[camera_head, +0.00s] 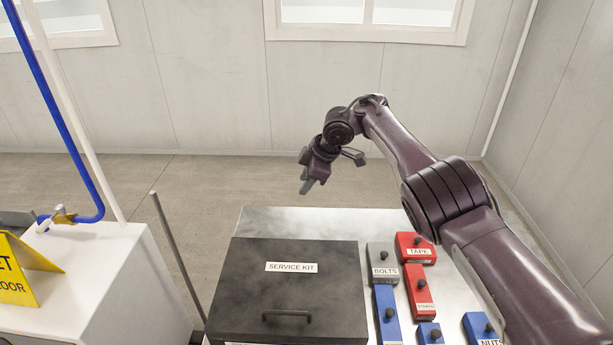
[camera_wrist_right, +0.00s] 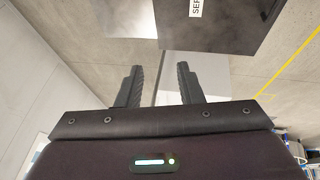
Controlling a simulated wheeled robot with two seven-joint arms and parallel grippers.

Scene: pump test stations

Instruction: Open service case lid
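The service case is a black box with a flat lid (camera_head: 290,290) labelled SERVICE KIT, lying shut on a light metal table in the head view. A dark handle (camera_head: 287,314) is on the lid near its front edge. Part of the black case (camera_wrist_right: 225,22) also shows at the top of the right wrist view. My right gripper (camera_head: 308,187) is in the air beyond the table's back edge, apart from the case. In the right wrist view its two fingers (camera_wrist_right: 157,86) are spread with nothing between them. My left gripper is not in view.
Grey, red and blue boxes with knobs, such as the red TAPE box (camera_head: 414,245), stand right of the case. A thin grey post (camera_head: 178,255) rises left of the table (camera_head: 290,220). A white cabinet (camera_head: 95,270) with a yellow sign (camera_head: 22,272) is farther left.

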